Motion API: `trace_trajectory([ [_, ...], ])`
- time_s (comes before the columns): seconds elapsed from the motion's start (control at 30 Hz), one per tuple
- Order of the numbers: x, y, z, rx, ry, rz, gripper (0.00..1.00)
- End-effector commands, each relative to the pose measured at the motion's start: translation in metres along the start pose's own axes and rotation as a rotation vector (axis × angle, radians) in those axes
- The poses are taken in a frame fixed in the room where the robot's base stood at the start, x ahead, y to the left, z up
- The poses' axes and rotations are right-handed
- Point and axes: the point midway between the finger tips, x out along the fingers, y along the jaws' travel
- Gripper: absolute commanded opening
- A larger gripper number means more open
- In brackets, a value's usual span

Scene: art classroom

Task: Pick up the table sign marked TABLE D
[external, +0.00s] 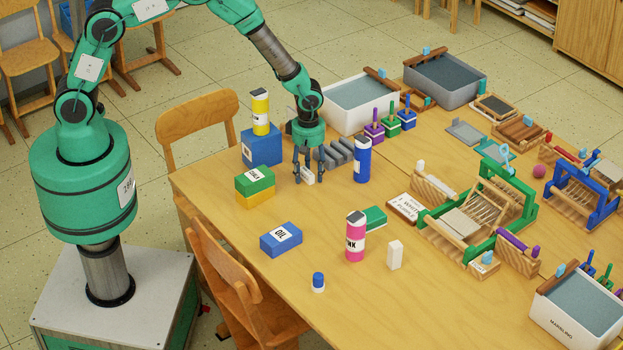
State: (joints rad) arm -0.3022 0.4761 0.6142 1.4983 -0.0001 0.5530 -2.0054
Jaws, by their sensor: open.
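My gripper (309,174) points down over the near part of the table, its fingers open and apart. A small white sign (308,177) with dark marks stands on the table between or just behind the fingertips. Its lettering is too small to read, so I cannot confirm that it says TABLE D. The fingers partly hide it, and I cannot tell whether they touch it.
A blue bottle (362,160) stands close right of my gripper, with a grey ridged rack (340,153) behind. A blue box (262,147) bearing a yellow bottle (261,112) is left. Bare tabletop (325,215) lies in front.

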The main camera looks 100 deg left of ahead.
Motion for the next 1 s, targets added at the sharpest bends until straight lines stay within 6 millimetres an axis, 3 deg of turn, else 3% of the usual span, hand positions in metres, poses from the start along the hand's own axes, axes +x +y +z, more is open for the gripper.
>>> trace_trajectory([
  [0.03,0.0,0.0,0.0,0.0,0.0,0.0,0.43],
  [0.2,0.0,0.0,0.0,0.0,0.0,0.0,0.12],
  [0.67,-0.003,0.0,0.0,0.0,0.0,0.001,0.12],
  [1.0,-0.041,0.001,0.001,0.0,-0.001,0.003,0.12],
])
